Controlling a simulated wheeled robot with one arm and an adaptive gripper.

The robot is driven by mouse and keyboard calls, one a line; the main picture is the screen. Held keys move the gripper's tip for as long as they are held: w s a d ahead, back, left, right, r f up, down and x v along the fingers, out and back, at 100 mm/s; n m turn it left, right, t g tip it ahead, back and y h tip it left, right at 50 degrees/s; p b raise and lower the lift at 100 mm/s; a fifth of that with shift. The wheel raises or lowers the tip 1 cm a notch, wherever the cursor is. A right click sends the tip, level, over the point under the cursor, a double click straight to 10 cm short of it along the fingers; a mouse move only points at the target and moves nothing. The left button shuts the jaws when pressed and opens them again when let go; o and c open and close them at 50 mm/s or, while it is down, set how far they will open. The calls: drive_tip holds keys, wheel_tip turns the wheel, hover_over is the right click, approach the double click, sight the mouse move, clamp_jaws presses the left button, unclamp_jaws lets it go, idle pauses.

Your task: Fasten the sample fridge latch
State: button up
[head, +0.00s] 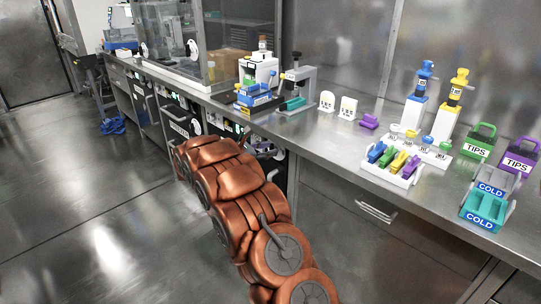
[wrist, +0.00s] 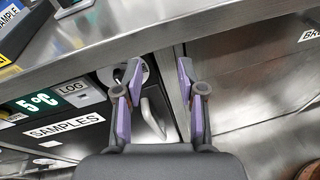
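In the wrist view, the sample fridge front (wrist: 92,145) is at the left under the counter, with a SAMPLES label and a green 5 °C display. A pale round fitting (wrist: 146,72) near its top right corner looks like the latch; my left finger covers part of it, so its setting cannot be told. A grey bar handle (wrist: 153,119) is below it. My gripper (wrist: 159,68) is open and empty, its purple-padded fingers on either side of the gap beside the fridge. In the head view, my copper arm hides most of the fridge and latch.
The steel counter edge (wrist: 130,43) runs just above my fingers. A drawer front (wrist: 245,75) is to the right. On the counter are pipettes, a rack (head: 390,168), tips boxes and COLD trays (head: 484,212). The floor (head: 100,220) at left is clear.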

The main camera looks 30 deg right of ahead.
sight(269, 149)
drive_tip(key=w+f+n+t+h+b, duration=0.2)
drive_tip(key=w+f+n+b, duration=0.15)
drive_tip(key=w+f, duration=0.35)
drive_tip(key=shift+w+r+x, duration=0.1)
drive_tip(key=shift+w+x, duration=0.1)
drive_tip(key=shift+x, duration=1.6)
drive_tip(key=shift+w+r+x, duration=0.1)
drive_tip(key=shift+w+x, duration=0.05)
drive_tip(key=shift+x, duration=1.7)
drive_tip(key=shift+a, duration=0.1)
clamp_jaws()
